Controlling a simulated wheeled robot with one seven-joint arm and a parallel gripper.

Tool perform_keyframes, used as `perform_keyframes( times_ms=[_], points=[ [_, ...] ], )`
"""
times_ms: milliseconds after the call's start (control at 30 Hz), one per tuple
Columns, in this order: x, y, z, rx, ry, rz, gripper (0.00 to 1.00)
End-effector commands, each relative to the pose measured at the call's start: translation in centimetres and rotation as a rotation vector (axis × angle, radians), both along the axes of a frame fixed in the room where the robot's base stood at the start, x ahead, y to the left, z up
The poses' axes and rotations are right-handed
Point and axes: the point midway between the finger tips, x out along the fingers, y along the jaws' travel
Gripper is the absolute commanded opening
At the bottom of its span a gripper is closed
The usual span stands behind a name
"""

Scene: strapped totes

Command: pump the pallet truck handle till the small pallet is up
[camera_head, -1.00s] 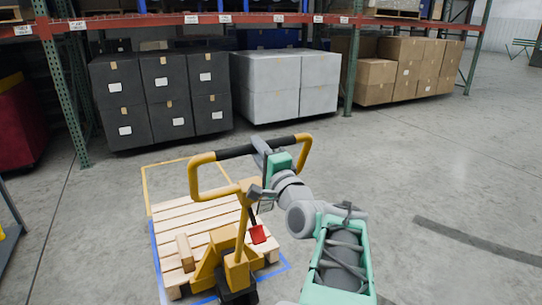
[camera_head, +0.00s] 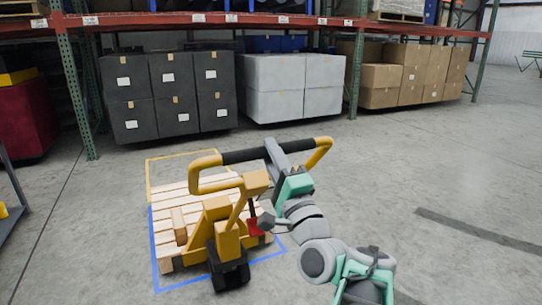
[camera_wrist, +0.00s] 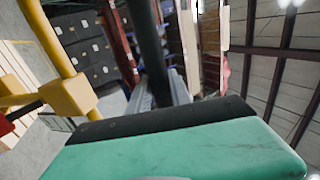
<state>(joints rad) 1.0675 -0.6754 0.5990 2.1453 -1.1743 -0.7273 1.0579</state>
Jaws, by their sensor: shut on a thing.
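The yellow pallet truck (camera_head: 222,238) stands at the near end of the small wooden pallet (camera_head: 162,222). Its looped handle (camera_head: 205,172) leans toward me, with a black grip bar (camera_head: 240,155) across the top. My gripper (camera_head: 275,151) is shut on this bar, right of its middle. In the wrist view the dark bar (camera_wrist: 150,45) runs between the grey fingers of my gripper (camera_wrist: 160,92), with the yellow loop (camera_wrist: 48,38) at the left. A red part (camera_head: 253,227) shows low behind the shaft. The pallet sits low; any gap beneath it is too small to tell.
Blue tape (camera_head: 155,262) and yellow tape (camera_head: 150,178) mark the floor around the pallet. Behind stands a rack with black totes (camera_head: 170,95), grey totes (camera_head: 275,90) and brown boxes (camera_head: 395,80). The floor to the right is clear.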

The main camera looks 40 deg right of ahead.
Motion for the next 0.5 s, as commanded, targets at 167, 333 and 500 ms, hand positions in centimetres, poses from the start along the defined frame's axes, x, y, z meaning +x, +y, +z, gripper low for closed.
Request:
perform_keyframes(
  times_ms=[167,333,500],
  points=[
    [0.07,-0.09,-0.48,0.007,0.009,0.000,0.00],
    [0.04,-0.09,-0.33,0.005,0.006,0.000,0.25],
    [0.02,-0.01,-0.13,0.003,0.003,0.000,0.39]
  ],
)
